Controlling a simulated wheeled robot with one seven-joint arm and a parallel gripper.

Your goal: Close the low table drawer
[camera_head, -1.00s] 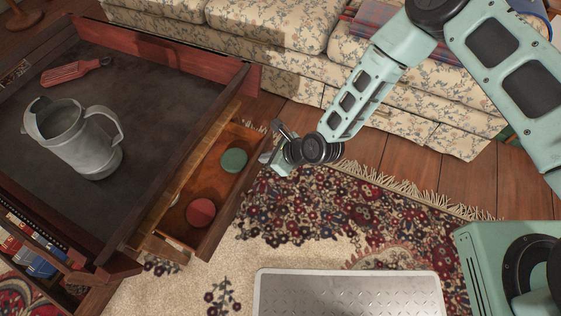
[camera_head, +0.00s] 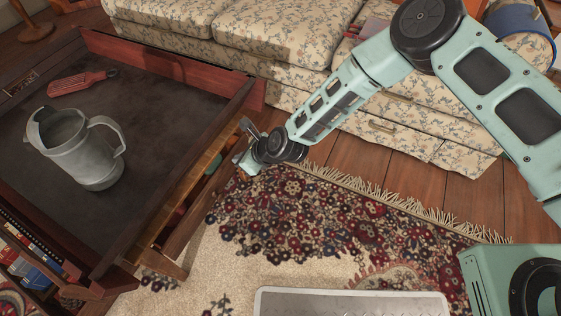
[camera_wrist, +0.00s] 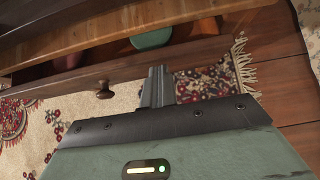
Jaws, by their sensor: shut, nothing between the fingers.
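The low table (camera_head: 150,183) stands at the left in the head view, with its drawer (camera_head: 187,232) slightly open on the side facing me. The wrist view shows the drawer front (camera_wrist: 60,85) with a round knob (camera_wrist: 104,90). A green round object (camera_wrist: 151,38) and a reddish one (camera_wrist: 68,61) show inside through the narrow gap. My gripper (camera_head: 240,160) is shut and empty at the drawer front near its far end. In the wrist view its fingers (camera_wrist: 158,75) reach the front, right of the knob; I cannot tell whether they touch.
A metal pitcher (camera_head: 80,150) and a red-handled brush-like object (camera_head: 82,81) are on the tabletop. A floral sofa (camera_head: 285,45) stands behind. A patterned rug (camera_head: 300,215) covers clear floor before the table.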

